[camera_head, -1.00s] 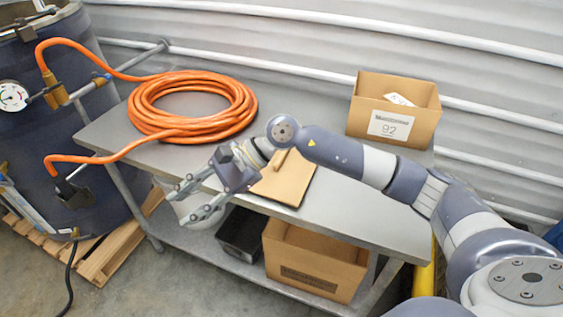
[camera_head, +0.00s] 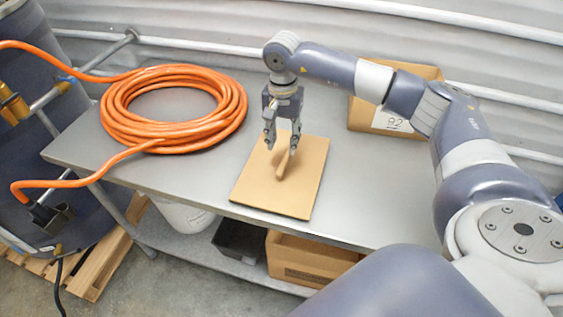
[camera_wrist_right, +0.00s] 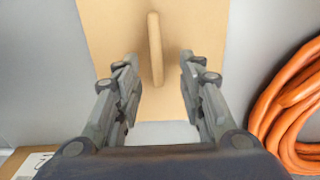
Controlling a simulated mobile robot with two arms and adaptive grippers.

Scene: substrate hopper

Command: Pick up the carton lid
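The carton lid (camera_head: 262,190) is a flat tan rectangle with a raised bar handle (camera_head: 284,164) in its middle. It lies flat on the grey metal table. My right gripper (camera_head: 282,140) points down above the lid, with its fingertips close to the handle. In the right wrist view the fingers of the right gripper (camera_wrist_right: 157,75) are apart, and the handle (camera_wrist_right: 156,48) shows between and beyond them, untouched. The lid also shows behind them (camera_wrist_right: 200,40). My left gripper is not in view.
A coiled orange hose (camera_head: 118,125) lies on the table to the left of the lid. A cardboard box (camera_head: 362,116) stands at the back right, partly behind my right arm. Another carton (camera_head: 300,255) and a black bin (camera_head: 240,240) sit on the lower shelf.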

